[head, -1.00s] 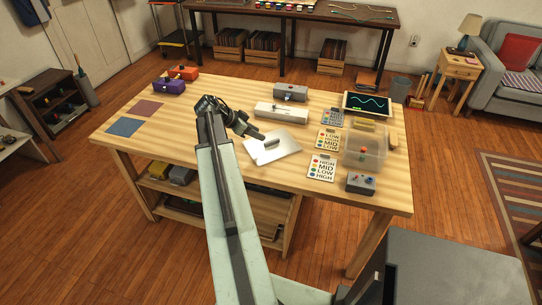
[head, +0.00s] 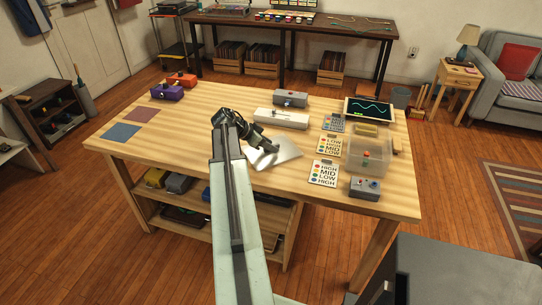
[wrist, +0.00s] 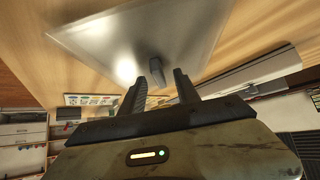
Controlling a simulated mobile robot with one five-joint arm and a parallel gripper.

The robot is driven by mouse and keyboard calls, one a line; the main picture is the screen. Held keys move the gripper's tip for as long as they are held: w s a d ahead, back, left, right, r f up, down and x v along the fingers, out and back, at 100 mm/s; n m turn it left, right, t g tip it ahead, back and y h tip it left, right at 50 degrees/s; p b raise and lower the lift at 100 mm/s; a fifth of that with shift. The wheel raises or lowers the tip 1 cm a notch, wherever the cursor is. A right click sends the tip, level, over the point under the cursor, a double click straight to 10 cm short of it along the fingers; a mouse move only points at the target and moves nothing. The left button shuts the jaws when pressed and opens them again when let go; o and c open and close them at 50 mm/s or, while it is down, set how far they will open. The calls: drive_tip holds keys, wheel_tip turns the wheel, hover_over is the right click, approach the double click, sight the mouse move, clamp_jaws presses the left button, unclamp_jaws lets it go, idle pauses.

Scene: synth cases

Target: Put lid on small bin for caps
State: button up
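A pale, see-through flat lid (head: 284,154) lies on the wooden table left of the bin. In the wrist view the lid (wrist: 125,35) fills the top, with a small dark knob (wrist: 156,72) standing on it. My gripper (head: 268,147) is over the lid. In the wrist view my gripper (wrist: 161,77) is open, and the knob shows between and just beyond its fingertips. I cannot tell if the fingers touch it. The clear small bin (head: 352,165) stands open-topped at the table's right, with a few small coloured bits visible inside.
Label cards (head: 324,172) lie between lid and bin. A grey box with knobs (head: 365,188) stands in front of the bin, a screen (head: 369,110) behind it. A long white case (head: 282,118) lies behind the lid. The table's front left (head: 170,160) is clear.

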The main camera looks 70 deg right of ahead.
clamp_jaws()
drive_tip(key=shift+r, duration=0.1)
